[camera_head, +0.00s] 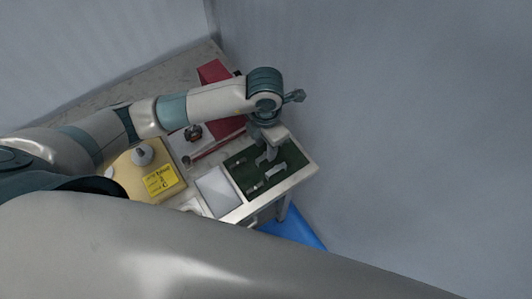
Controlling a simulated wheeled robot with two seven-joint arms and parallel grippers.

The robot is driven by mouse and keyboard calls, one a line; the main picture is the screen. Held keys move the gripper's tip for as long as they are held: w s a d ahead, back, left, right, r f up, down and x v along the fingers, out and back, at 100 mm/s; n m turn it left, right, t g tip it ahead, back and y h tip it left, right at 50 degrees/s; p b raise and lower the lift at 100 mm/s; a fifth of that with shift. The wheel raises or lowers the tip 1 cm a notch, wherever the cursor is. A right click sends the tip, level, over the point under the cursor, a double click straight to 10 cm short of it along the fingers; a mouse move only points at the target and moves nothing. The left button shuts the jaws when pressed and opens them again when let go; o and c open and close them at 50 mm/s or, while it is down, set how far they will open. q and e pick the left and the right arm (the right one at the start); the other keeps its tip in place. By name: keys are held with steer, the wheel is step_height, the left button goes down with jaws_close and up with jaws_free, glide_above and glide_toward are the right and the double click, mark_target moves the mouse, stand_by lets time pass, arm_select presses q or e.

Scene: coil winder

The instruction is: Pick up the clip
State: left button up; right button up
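A dark green tray (237,161) lies at the right end of the worktable. Small pale metallic pieces rest in it, one near the front left (253,189) and one near the right (281,168). I cannot tell for sure which of them is the clip. My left gripper (265,158) points down over the middle of the tray, between these pieces. Its fingers are too small to tell whether they are open, shut or holding anything. My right gripper is out of view.
A white tray (217,191) sits left of the green one. A red box (214,72) is behind my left arm. A blue object (297,232) lies below the table.

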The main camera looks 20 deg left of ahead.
arm_select(q)
step_height(320, 180, down, 3)
steer(key=shift+r+p, duration=0.1)
steer(key=shift+p, duration=0.65)
steer(key=shift+f, duration=0.55)
jaws_close()
